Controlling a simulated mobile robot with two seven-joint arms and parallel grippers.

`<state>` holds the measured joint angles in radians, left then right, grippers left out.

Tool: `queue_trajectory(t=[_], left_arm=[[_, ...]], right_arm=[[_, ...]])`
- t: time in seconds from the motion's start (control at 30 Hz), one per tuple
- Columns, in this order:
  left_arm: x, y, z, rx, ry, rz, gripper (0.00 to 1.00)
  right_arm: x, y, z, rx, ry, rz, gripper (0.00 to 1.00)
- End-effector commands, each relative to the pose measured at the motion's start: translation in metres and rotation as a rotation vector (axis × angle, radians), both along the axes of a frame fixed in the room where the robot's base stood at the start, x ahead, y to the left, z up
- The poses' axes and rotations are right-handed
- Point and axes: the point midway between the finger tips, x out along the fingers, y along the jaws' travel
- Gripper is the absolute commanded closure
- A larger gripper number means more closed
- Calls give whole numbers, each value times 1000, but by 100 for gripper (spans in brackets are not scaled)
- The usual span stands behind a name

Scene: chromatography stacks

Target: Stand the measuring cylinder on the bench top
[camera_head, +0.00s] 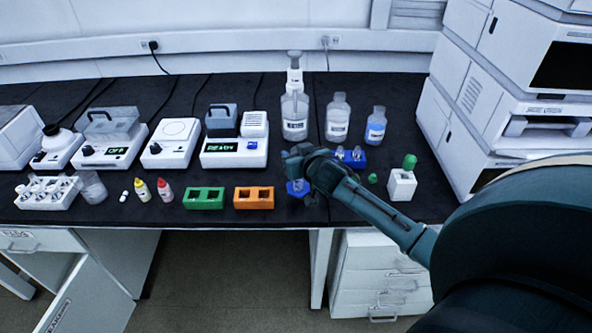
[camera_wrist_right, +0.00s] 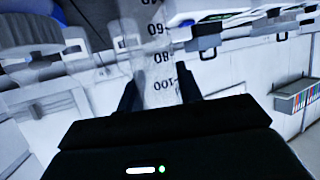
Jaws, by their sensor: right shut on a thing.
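The measuring cylinder (camera_wrist_right: 155,60) is clear with dark graduation numbers, which read upside down in the right wrist view. My right gripper (camera_wrist_right: 159,90) is shut on it, with one dark finger on each side near the 100 mark. In the head view my right gripper (camera_head: 304,168) is over the front part of the black bench top (camera_head: 330,210) and hides most of the cylinder. A blue piece (camera_head: 297,188) shows just below the gripper; I cannot tell whether it is the cylinder's foot or whether it touches the bench. My left gripper is not in view.
An orange block (camera_head: 253,198) and a green block (camera_head: 204,198) stand left of the gripper. A blue vial rack (camera_head: 351,162) is close behind it. Bare bench lies along the front edge.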

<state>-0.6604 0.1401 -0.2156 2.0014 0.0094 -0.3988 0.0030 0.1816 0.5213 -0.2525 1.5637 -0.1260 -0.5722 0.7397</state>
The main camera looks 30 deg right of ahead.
Motion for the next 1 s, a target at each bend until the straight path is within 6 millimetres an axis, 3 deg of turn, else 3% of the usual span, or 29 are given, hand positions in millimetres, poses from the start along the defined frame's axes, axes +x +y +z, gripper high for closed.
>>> queue_trajectory(t=[0.3, 0.7, 0.73, 1.0], left_arm=[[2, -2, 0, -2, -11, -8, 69], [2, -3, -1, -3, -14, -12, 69], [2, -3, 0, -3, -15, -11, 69], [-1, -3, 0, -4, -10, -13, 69]], right_arm=[[0, 1, -38, 1, 0, 1, 100], [0, 1, -44, 1, -1, 2, 100], [0, 1, -44, 1, -1, 2, 63], [0, 1, -43, 0, -1, 2, 43]])
